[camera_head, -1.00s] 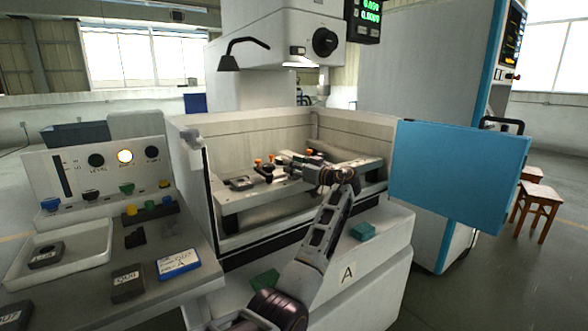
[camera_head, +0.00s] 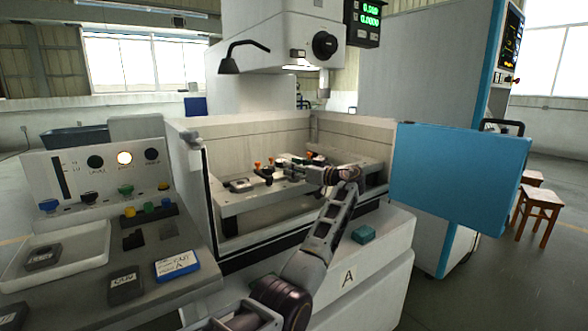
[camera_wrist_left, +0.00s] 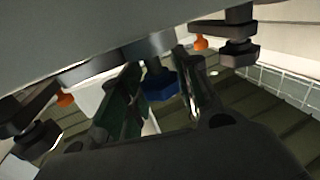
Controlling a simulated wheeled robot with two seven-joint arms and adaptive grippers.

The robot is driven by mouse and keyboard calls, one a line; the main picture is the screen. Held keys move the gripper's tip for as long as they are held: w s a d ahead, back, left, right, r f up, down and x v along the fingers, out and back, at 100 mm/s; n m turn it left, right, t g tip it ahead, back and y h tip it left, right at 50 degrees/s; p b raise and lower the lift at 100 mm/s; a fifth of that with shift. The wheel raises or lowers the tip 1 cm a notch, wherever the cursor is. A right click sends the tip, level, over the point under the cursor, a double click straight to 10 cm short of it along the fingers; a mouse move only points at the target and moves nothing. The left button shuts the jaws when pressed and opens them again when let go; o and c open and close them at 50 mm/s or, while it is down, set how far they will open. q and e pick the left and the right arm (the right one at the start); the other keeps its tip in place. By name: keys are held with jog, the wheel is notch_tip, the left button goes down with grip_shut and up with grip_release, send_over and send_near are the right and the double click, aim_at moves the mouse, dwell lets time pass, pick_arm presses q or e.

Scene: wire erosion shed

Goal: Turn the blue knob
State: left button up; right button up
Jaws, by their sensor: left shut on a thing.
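The blue knob (camera_wrist_left: 158,85) shows in the left wrist view, below a grey metal edge and between the two fingers. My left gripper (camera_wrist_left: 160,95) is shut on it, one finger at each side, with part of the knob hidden. In the head view my left gripper (camera_head: 298,172) reaches from the front into the machine's open tank, at the clamped work table (camera_head: 235,203). The knob cannot be made out there. My right gripper is not in view.
Orange-topped clamps (camera_head: 257,166) stand close to the gripper; others flank it in the wrist view (camera_wrist_left: 201,44). The tank's front wall (camera_head: 265,240) lies below my arm. A blue door panel (camera_head: 455,180) stands at the right. A control desk (camera_head: 200,270) is at the left.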

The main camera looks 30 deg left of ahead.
pick_arm(q)
jog(key=o, duration=1.1)
jog(key=shift+c, duration=0.2)
jog(key=s+d, duration=0.1)
jog(key=d, duration=1.1)
dwell(0.9)
